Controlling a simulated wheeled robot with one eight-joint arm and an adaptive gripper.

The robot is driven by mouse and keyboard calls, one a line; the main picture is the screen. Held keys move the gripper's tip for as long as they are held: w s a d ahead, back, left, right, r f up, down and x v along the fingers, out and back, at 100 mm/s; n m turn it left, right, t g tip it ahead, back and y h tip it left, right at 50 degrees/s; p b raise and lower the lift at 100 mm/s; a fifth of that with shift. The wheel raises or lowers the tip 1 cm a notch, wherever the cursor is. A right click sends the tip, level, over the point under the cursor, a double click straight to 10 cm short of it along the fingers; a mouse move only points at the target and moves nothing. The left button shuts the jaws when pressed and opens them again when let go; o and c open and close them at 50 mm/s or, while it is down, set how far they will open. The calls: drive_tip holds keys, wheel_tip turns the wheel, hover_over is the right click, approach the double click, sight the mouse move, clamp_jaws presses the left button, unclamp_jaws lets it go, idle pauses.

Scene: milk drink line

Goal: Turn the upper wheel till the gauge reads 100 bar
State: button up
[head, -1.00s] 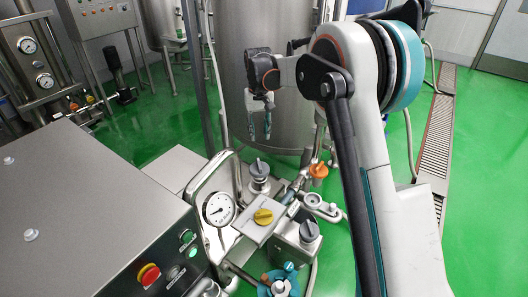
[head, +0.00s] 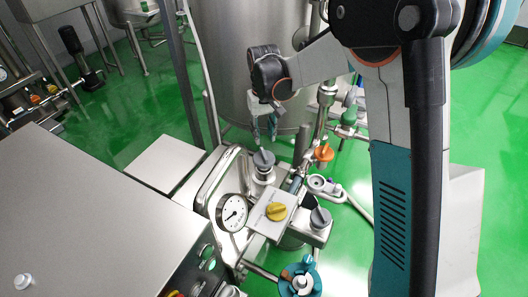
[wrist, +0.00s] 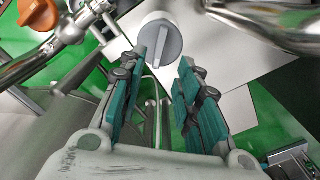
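The upper wheel appears to be the rear grey knob (head: 264,160) with a raised bar, on a metal stem; I cannot be sure. In the wrist view the grey knob (wrist: 160,42) lies just beyond my fingertips, between their lines. My gripper (head: 264,135) hangs above this knob, fingers pointing down. In the wrist view my gripper (wrist: 170,62) is open with teal pads apart and nothing held. A gap to the knob seems to remain. The round white gauge (head: 232,213) faces up left of the knobs; its dark needle shows, but its numbers are too small to read.
A yellow knob (head: 277,211) on a metal block, another grey knob (head: 320,217) and an orange knob (head: 324,152) stand close by. A bent metal pipe (head: 212,178) rises beside the gauge. A large steel tank (head: 245,60) stands behind. A steel cabinet (head: 90,220) fills the left.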

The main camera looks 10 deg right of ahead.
sight(264, 153)
wheel_tip(264, 153, down, 9)
drive_tip(key=shift+r+b, duration=0.15)
drive_tip(key=shift+b, duration=0.95)
drive_tip(key=shift+c, duration=0.6)
clamp_jaws()
